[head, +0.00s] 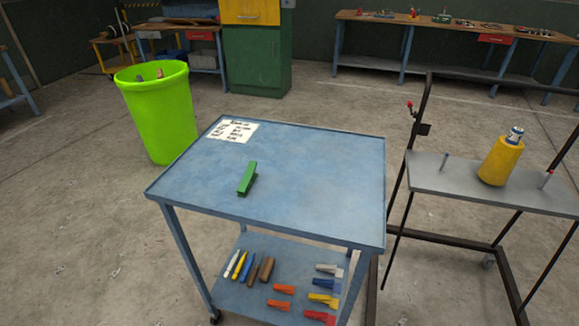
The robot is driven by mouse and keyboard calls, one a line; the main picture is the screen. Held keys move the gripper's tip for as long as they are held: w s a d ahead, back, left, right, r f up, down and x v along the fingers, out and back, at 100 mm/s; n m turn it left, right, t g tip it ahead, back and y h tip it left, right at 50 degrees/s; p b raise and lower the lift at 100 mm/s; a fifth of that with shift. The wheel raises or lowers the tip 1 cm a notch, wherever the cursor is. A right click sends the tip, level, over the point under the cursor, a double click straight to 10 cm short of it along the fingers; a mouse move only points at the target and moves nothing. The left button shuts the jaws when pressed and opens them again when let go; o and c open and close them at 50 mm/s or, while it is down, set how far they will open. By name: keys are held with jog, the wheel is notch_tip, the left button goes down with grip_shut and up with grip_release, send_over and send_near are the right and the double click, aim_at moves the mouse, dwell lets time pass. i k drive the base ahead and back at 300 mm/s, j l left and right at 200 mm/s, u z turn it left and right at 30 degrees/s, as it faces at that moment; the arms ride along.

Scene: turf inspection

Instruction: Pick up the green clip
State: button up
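The green clip (247,178) lies on the top of a blue cart (320,180), left of its middle. It is long and narrow and stands out slightly from the surface, turned with its far end a little to the right. Nothing touches it or covers it. My gripper is not in the head view.
A white printed sheet (232,131) lies at the cart's far left corner. The lower shelf (262,306) holds several coloured tools and clips. A bright green bin (158,112) stands behind left. A grey-topped stand (470,187) with a yellow container (500,162) is at right.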

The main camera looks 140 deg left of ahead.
aim_at(248, 179)
jog(key=k+u, duration=0.1)
jog(key=u, duration=0.35)
jog(key=k+l+u, duration=0.1)
jog(key=u, duration=0.4)
jog(key=k+u, duration=0.1)
jog(key=u, duration=0.85)
jog(key=k+j+u, duration=0.15)
jog(key=u, duration=0.3)
jog(key=i+l+u, duration=0.1)
jog(key=u, duration=0.35)
jog(key=l+u, duration=0.15)
jog(key=u, duration=0.25)
jog(key=l+u, duration=0.2)
jog(key=u, duration=0.25)
jog(key=i+l+u, duration=0.1)
jog(key=u, duration=0.3)
jog(key=l+u, duration=0.25)
jog(key=u, duration=0.2)
jog(key=j+u, duration=0.15)
jog(key=i+j, duration=0.2)
jog(key=j, duration=0.2)
jog(key=i+j+z, duration=0.1)
jog(key=j, duration=0.25)
jog(key=i+j, duration=0.25)
jog(key=j, duration=0.15)
